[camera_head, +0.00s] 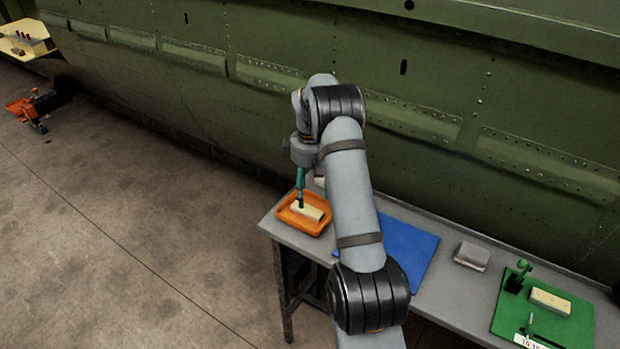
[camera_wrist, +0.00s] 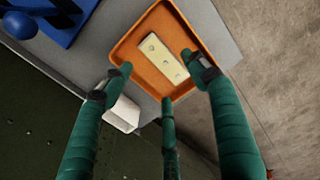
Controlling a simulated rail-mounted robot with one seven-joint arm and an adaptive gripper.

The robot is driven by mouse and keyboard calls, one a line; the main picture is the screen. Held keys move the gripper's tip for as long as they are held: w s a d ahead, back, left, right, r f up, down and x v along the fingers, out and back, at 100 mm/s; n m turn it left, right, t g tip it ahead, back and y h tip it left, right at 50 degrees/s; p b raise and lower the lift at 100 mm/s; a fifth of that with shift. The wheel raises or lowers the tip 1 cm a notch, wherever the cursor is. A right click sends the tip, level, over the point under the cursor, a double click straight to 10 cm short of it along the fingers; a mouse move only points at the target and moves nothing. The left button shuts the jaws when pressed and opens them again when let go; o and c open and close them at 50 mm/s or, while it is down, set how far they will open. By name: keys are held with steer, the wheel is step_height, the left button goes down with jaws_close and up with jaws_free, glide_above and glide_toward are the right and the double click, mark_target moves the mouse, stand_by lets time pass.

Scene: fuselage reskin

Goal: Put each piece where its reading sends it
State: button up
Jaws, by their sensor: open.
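A cream piece with several small holes (camera_wrist: 163,60) lies flat in an orange tray (camera_wrist: 185,20) at the table's left end; the head view also shows the piece (camera_head: 308,210) and the tray (camera_head: 284,215). My gripper (camera_wrist: 158,74) has green fingers spread apart, with nothing held. In the head view my gripper (camera_head: 301,203) is over the tray, close to the piece; I cannot tell whether it touches. A second cream piece (camera_head: 550,302) lies on a green mat (camera_head: 568,334) at the right, beside a green upright device (camera_head: 518,276).
A blue mat (camera_head: 412,242), partly hidden by my arm, lies mid-table; a blue ball (camera_wrist: 19,25) shows there. A grey block (camera_head: 471,256) sits between the mats. A white object (camera_wrist: 122,115) is beside the tray. The green fuselage wall (camera_head: 440,60) rises behind the table.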

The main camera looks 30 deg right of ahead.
mark_target(310, 207)
step_height(310, 207, up, 7)
steer(key=shift+f, duration=0.15)
steer(key=shift+f, duration=0.1)
step_height(310, 207, down, 12)
steer(key=shift+s+r+p, duration=0.1)
steer(key=shift+r+p, duration=0.15)
steer(key=shift+p, duration=0.15)
steer(key=shift+r+b, duration=0.3)
steer(key=shift+r, duration=0.95)
